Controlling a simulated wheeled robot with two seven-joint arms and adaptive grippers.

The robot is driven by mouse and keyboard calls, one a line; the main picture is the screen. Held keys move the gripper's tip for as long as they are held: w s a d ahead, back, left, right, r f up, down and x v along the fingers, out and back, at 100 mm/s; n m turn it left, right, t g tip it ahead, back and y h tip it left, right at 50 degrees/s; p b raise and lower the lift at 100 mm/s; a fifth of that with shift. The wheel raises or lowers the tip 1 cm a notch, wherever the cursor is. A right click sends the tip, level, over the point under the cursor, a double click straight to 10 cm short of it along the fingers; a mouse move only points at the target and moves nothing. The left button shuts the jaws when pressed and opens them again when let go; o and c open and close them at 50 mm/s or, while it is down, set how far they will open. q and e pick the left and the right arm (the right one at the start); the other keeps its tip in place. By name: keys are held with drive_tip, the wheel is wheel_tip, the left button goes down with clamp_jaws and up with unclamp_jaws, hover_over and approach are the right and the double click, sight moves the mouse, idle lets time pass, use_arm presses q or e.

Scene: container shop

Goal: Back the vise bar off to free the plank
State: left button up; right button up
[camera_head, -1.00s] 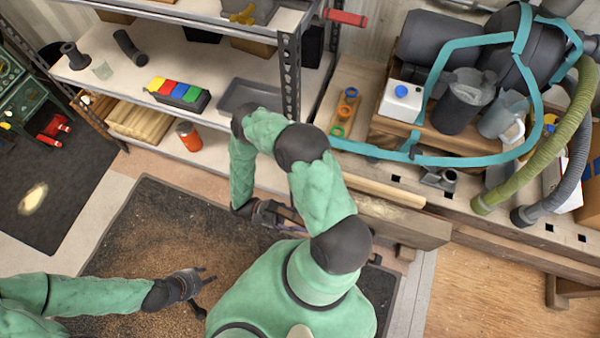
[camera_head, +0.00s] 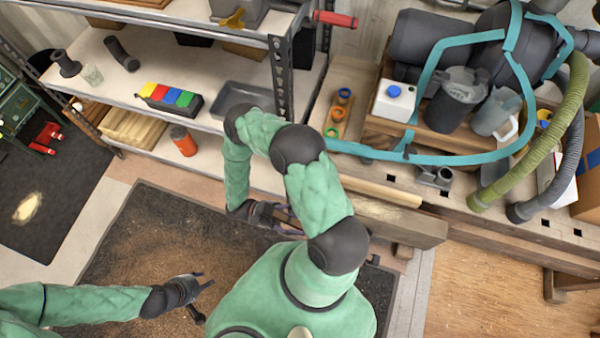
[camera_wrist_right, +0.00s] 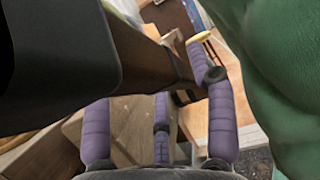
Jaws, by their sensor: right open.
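A thick wooden beam (camera_head: 405,225) lies along the bench's front edge, with a paler wooden strip (camera_head: 382,190) behind it. I cannot tell which is the plank and which is part of the vise. My right gripper (camera_head: 284,218) is low at the beam's left end, partly hidden by my arm. In the right wrist view its purple fingers (camera_wrist_right: 160,110) are spread around no clearly held thing, close to wood and a dark brown piece. The vise bar cannot be made out for sure. My left gripper (camera_head: 206,298) is open and empty over the dark mat, away from the bench.
The bench (camera_head: 480,215) carries a white blue-capped container (camera_head: 394,101), a grey pitcher (camera_head: 457,98) and hoses. A metal shelf (camera_head: 225,75) with a grey tray (camera_head: 245,98) and an orange can (camera_head: 183,140) stands behind my right arm.

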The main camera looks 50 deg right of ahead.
wheel_tip(320, 180, up, 9)
idle(0.5)
drive_tip(key=shift+w, duration=0.1)
